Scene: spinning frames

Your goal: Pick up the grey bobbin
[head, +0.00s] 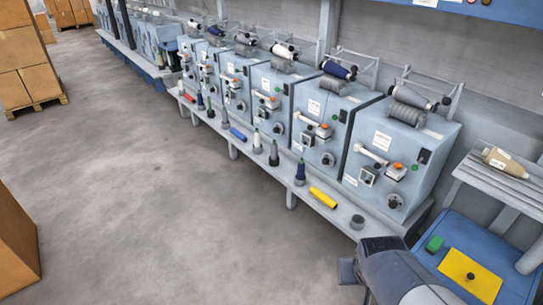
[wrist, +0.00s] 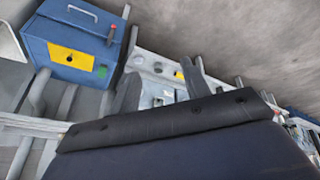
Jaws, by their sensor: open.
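Several bobbins stand or lie along the pale ledge (head: 330,211) before the machines in the head view. I cannot tell for sure which is the task's bobbin. My gripper (head: 363,262) is at the lower right, away from the upright grey bobbin.
A blue box (head: 455,228) with a yellow plate is close right of my gripper. Machines (head: 400,150) back the ledge.

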